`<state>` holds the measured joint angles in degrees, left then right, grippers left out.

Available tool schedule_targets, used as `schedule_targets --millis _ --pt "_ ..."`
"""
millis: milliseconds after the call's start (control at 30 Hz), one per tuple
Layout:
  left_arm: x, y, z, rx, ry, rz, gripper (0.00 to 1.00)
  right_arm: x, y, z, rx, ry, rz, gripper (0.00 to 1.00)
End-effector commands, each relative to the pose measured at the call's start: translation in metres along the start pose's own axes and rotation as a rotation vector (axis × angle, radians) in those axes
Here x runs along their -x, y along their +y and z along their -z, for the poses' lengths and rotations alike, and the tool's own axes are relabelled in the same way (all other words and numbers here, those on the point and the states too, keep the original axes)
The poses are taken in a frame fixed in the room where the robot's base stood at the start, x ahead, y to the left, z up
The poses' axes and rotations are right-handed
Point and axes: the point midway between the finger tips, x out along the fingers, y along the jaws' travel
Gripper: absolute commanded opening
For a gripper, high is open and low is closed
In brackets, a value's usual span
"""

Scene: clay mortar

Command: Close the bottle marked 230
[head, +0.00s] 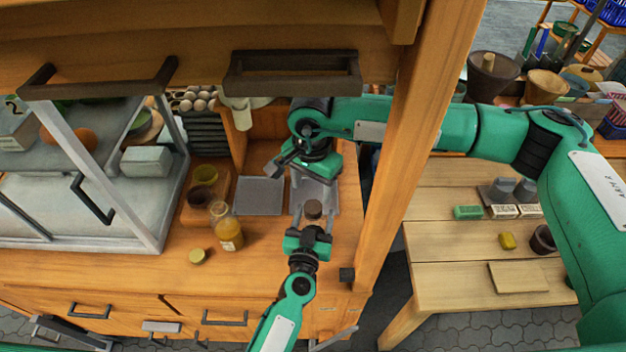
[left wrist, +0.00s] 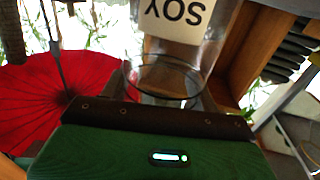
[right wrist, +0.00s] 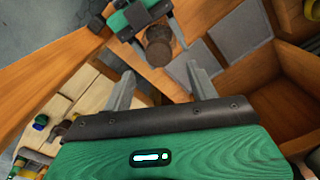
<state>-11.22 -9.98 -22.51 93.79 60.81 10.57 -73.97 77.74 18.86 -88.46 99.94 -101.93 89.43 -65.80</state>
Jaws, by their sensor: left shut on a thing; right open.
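My left gripper (head: 307,238) is shut on a clear glass bottle (left wrist: 165,75) whose label reads SOY in the left wrist view. Its round brown top (head: 313,208) shows in the head view and in the right wrist view (right wrist: 157,45). My right gripper (right wrist: 162,72) is open and empty, its fingers pointing towards that top, apart from it. Another glass bottle (head: 228,232) with yellow-brown contents and a small label stands on the counter. Its label is too small to read. A small tan disc like a lid (head: 198,256) lies left of it. No 230 mark is readable.
Grey square plates (head: 260,195) lie by my right gripper. A wooden post (head: 405,150) stands right of the grippers. A glass case (head: 80,200) is at left. The counter front is fairly clear.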

Motion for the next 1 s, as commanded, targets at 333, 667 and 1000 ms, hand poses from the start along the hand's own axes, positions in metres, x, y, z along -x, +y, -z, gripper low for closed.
schedule_targets --millis 333,667,1000 --pt "-0.0001 0.0000 0.0004 0.000 0.001 0.000 0.00 0.0048 0.0005 0.0006 0.577 0.001 -0.001 0.59" --pt "-0.0001 0.0000 0.0004 0.000 0.001 0.000 0.00 0.0087 0.0013 0.0013 1.102 0.000 -0.002 0.59" --pt "-0.0002 0.0000 0.0005 0.000 0.001 0.000 0.00 0.0102 0.0018 0.0015 1.358 -0.002 -0.003 0.59"
